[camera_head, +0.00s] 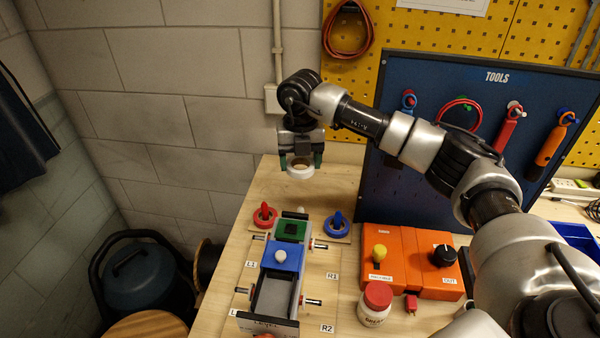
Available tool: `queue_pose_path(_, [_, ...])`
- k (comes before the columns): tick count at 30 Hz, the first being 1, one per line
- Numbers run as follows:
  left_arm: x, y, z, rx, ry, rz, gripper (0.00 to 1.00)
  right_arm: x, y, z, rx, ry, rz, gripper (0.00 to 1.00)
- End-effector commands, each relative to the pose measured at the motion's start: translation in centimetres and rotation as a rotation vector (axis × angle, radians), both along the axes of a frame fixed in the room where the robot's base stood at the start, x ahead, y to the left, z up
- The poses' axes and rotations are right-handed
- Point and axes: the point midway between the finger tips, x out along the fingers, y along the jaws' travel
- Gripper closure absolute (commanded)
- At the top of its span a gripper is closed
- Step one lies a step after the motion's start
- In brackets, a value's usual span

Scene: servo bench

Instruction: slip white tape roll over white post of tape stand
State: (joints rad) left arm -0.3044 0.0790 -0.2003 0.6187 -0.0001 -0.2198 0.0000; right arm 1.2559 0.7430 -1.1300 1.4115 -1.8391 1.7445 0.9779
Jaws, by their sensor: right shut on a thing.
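My right gripper (302,162) points down near the back of the bench. It is shut on the white tape roll (300,172), which hangs level in the air, its dark hole partly showing. The tape stand (345,237) lies below and nearer to me. Its white post (302,211) shows only as a small pale tip behind the device in front. A red tape roll (265,217) sits around the red post on the left. A blue tape roll (337,225) sits around the blue post on the right. My left gripper is not in view.
A device with a green block (291,229) and blue block (284,257) stands right in front of the stand. An orange control box (399,250) and red-capped jar (375,304) are to the right. The blue tool board (390,180) rises behind my right arm.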

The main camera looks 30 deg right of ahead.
Motion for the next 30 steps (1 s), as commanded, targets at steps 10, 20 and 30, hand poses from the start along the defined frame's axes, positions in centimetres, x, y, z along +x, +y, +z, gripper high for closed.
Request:
queue_pose_path(10, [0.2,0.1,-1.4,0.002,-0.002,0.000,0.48,-0.1,0.0,-5.4,-0.002,0.008,0.001,0.56])
queue_pose_path(20, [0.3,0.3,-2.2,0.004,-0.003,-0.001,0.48,-0.1,0.0,-7.5,-0.002,0.005,0.000,0.56])
queue_pose_path(30, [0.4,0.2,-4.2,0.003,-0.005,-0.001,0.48,-0.1,0.0,-10.5,-0.001,0.005,0.000,0.56])
